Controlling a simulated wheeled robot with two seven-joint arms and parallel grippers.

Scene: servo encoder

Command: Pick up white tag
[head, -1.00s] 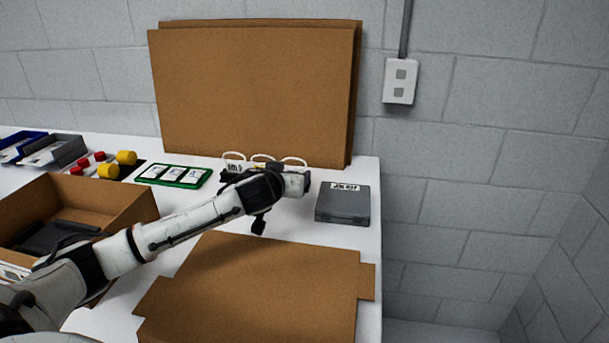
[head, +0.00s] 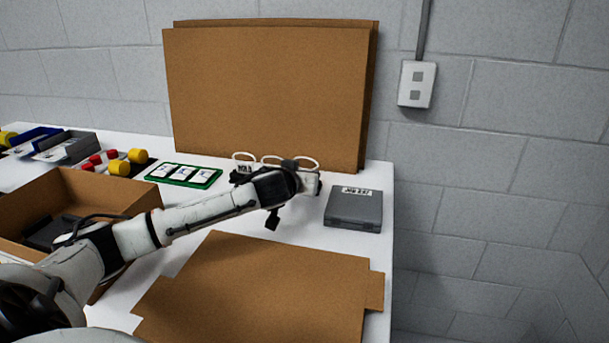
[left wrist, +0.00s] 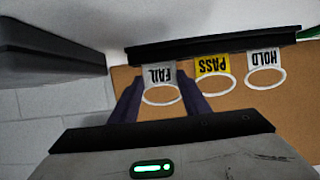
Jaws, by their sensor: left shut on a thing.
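Three tags with white loops stand in a row on a black holder (left wrist: 215,43) in the left wrist view: a whitish FAIL tag (left wrist: 160,73), a yellow PASS tag (left wrist: 212,67) and a white HOLD tag (left wrist: 263,61). My left gripper (left wrist: 160,92) has its two dark fingers on either side of the FAIL tag and is shut on it. The tag still looks to be at the holder. In the head view my left gripper (head: 312,182) is at the right end of the row and hides most of it. The HOLD tag (head: 244,168) shows at the left end. My right gripper is not in view.
A grey case (head: 353,208) stands just right of my gripper. Cardboard panels (head: 265,90) lean on the wall behind the tags. A flat cardboard sheet (head: 265,285) lies in front. A green tray (head: 184,176), an open box (head: 115,185) and bins are to the left.

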